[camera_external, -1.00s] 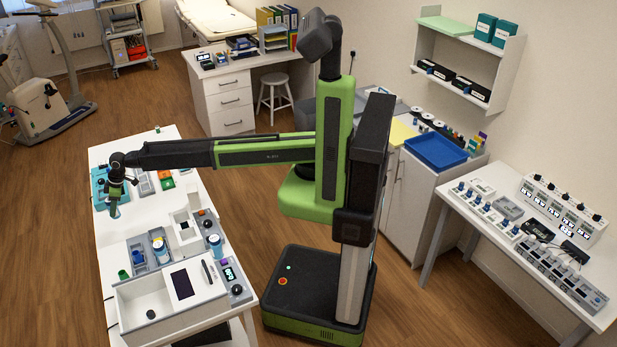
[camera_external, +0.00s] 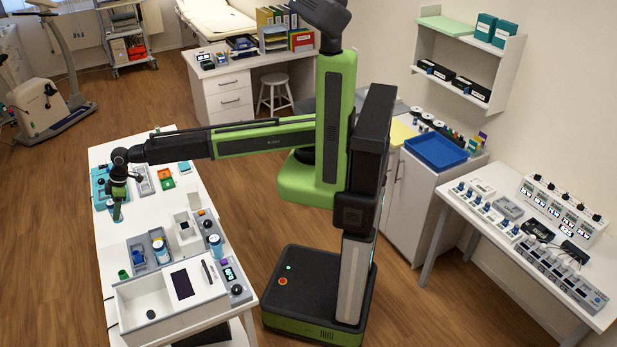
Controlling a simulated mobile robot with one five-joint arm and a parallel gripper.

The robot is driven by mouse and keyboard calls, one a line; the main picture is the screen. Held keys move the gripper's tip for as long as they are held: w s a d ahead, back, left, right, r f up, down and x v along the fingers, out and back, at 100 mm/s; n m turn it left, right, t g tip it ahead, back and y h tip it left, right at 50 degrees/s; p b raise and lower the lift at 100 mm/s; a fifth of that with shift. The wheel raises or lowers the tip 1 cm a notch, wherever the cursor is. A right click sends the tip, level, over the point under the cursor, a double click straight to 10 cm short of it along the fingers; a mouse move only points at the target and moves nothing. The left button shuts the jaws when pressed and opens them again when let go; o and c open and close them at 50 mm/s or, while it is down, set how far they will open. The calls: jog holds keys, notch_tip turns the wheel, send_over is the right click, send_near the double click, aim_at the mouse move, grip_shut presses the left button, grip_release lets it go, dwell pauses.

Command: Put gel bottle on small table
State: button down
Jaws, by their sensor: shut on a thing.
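My gripper (camera_external: 117,199) hangs pointing down over the left part of the long white table (camera_external: 190,220). It is shut on a small upright teal-green bottle (camera_external: 117,213), which looks like the gel bottle. The bottle is small and partly covered by the fingers, and I cannot tell how far it is above the table. A teal tray (camera_external: 98,186) lies just behind and left of the gripper. A smaller white table (camera_external: 440,211) stands at the right; I cannot tell for sure that it is the small table.
The right table carries grey racks (camera_external: 560,274) and a white display box (camera_external: 562,208). A blue tray (camera_external: 436,150) sits on the cabinet beside it.

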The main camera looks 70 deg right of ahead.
jog(key=s+a+r+n+p, duration=0.2)
jog(key=s+a+r, duration=0.2)
jog(key=s+a, duration=0.4)
jog(key=shift+g, duration=0.3)
jog(key=a+f+b, duration=0.2)
jog(key=a, duration=0.1)
jog(key=s+a+f+b, duration=0.1)
jog(key=a+f+b, duration=0.1)
jog(key=a+f, duration=0.1)
jog(key=a+f+b, duration=0.2)
jog(key=a, duration=0.3)
jog(key=shift+s+a+f+b, duration=0.2)
jog(key=shift+s+f+b, duration=0.1)
jog(key=shift+b, duration=0.1)
jog(key=shift+s+a+m, duration=0.15)
jog(key=shift+a+m, duration=0.15)
notch_tip(320, 180, down, 4)
jog(key=b, duration=0.4)
jog(key=shift+f, duration=0.15)
jog(key=shift+r, duration=0.25)
jog(key=shift+f, duration=0.2)
jog(key=c, duration=0.9)
grip_release()
jog(key=shift+o, duration=0.2)
jog(key=shift+r, duration=0.15)
